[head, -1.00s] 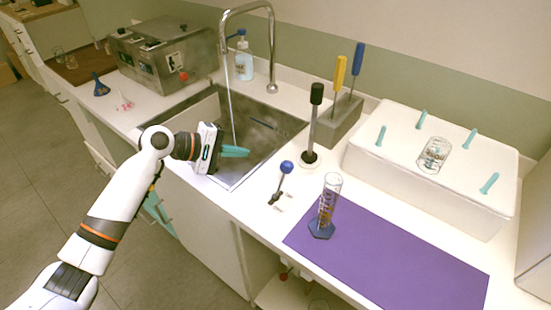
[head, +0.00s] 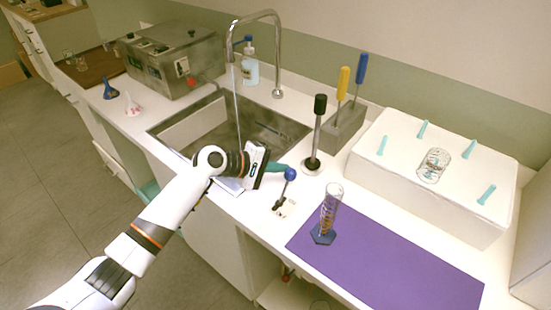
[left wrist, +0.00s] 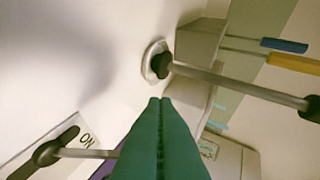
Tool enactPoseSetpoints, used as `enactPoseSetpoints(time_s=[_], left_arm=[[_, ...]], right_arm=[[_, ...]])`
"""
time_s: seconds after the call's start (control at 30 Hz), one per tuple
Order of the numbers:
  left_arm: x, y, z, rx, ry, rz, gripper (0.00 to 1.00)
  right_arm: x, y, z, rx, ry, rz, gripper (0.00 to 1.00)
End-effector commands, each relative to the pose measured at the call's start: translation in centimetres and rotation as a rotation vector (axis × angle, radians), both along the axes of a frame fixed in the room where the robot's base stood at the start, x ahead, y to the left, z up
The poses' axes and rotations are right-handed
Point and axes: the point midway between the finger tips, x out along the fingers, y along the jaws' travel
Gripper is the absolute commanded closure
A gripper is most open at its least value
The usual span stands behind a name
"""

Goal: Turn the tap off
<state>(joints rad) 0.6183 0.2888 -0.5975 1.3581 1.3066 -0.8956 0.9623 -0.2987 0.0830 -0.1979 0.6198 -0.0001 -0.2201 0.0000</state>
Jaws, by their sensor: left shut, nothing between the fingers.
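The curved metal tap (head: 281,50) stands behind the sink (head: 165,132), and a thin stream of water (head: 237,108) runs from it. A small lever with a blue knob (head: 290,174) tilts up from a plate on the counter. In the left wrist view its grey stem (left wrist: 88,153) runs behind my fingers beside an "ON" label (left wrist: 87,140); the knob is hidden there. My left gripper (head: 285,169) is shut and empty, its teal fingertips (left wrist: 160,102) right by the knob. I cannot tell whether they touch. My right gripper is not in view.
A tall rod with a black grip (head: 320,104) stands just right of my left gripper. A graduated cylinder (head: 330,208) stands on a purple mat (head: 390,262). A grey block (head: 345,125) holds two screwdrivers. A white box (head: 430,195) fills the right.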

Motion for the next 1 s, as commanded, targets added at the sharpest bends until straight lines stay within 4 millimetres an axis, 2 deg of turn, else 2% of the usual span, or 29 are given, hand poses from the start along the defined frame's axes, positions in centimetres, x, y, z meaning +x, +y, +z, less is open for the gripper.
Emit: enactPoseSetpoints(time_s=[0.43,1.0], left_arm=[[-0.5,-0.1,0.1,0.000,0.000,-0.001,1.00],[-1.1,0.2,0.3,-0.055,-0.071,-0.003,1.00]], right_arm=[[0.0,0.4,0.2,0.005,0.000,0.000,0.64],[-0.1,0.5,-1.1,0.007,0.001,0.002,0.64]])
